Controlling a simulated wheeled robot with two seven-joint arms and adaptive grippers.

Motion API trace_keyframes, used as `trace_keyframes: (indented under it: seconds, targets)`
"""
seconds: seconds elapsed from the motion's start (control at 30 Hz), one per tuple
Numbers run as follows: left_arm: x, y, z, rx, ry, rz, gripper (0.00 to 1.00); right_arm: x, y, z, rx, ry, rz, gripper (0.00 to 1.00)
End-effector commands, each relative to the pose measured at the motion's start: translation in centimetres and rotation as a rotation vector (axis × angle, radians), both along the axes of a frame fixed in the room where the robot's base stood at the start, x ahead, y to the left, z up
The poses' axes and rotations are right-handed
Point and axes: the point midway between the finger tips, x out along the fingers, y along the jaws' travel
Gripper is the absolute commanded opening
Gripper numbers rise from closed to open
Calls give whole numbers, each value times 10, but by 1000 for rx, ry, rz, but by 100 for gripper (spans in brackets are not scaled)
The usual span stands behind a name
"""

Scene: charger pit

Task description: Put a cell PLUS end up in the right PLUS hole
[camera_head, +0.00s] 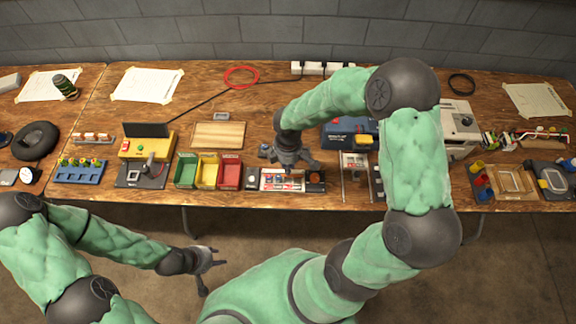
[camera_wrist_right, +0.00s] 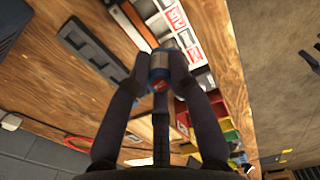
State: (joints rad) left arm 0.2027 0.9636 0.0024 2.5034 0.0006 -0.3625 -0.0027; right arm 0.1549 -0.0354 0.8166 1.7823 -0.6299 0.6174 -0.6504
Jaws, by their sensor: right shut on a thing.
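My right gripper (camera_wrist_right: 160,65) is shut on a blue cell with a grey-brown band (camera_wrist_right: 160,72) in the right wrist view. I cannot tell which end of the cell is PLUS. The charger (camera_wrist_right: 180,28), white with red markings and dark holes, lies beyond the fingertips. In the head view the right gripper (camera_head: 293,162) hangs just above the back of the charger (camera_head: 282,181), and the cell in it cannot be made out. The cell looks apart from the holes. My left gripper (camera_head: 208,262) is open and empty, in front of the table.
Green (camera_head: 186,169), yellow (camera_head: 207,171) and red (camera_head: 230,172) bins stand left of the charger. A blue rack (camera_head: 80,172) and a yellow tester (camera_head: 147,148) stand farther left. A blue box (camera_head: 345,133) stands behind right. The wooden board (camera_head: 217,135) is empty.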

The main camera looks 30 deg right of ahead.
Motion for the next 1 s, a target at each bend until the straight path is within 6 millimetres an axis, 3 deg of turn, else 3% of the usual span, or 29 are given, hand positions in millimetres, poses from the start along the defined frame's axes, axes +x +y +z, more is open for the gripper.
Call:
trace_keyframes:
  seconds: [1.0]
  targets:
    - [0, 0, -39, 0, 0, 0, 40, 0, 0, -46, 0, 0, 0, 0]
